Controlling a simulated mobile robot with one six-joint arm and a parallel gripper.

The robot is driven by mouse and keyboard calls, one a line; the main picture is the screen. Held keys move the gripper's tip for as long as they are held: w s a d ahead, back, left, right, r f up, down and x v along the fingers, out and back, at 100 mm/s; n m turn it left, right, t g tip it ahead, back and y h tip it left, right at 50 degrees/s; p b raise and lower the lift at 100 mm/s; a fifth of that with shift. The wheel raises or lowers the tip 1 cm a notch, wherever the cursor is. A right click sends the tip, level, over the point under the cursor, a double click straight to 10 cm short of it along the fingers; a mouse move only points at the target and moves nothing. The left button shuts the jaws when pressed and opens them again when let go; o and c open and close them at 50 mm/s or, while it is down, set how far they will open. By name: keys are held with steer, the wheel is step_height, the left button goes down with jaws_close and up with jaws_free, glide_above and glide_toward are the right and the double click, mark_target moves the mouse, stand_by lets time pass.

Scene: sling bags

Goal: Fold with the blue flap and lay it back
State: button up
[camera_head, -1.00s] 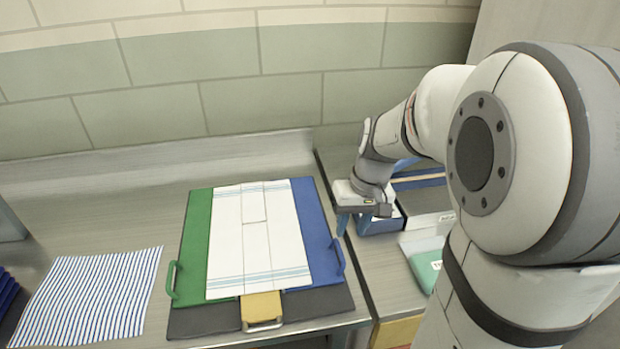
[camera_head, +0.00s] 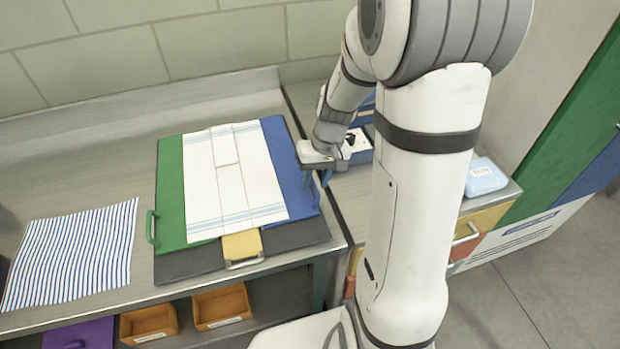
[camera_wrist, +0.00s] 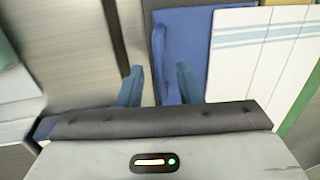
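The folding board lies on the metal counter with its blue flap (camera_head: 290,165) flat on the right and its green flap (camera_head: 172,185) on the left. A white cloth (camera_head: 230,170) with blue stripes near its ends lies across the middle, overlapping both flaps. My gripper (camera_head: 317,184) is at the blue flap's right edge, by its handle, fingers pointing down. In the wrist view my gripper (camera_wrist: 158,70) is open, with the blue handle (camera_wrist: 158,50) showing between the two fingertips. I cannot tell whether the fingers touch it. The blue flap also shows there (camera_wrist: 190,40).
A yellow flap (camera_head: 241,245) with a metal handle sits at the board's front, over the dark base (camera_head: 190,264). A striped cloth (camera_head: 70,255) lies left. Orange bins (camera_head: 221,306) stand on the shelf below. A pale blue pack (camera_head: 485,177) lies on the right cabinet.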

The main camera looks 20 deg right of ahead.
jaws_close()
stand_by(0.3)
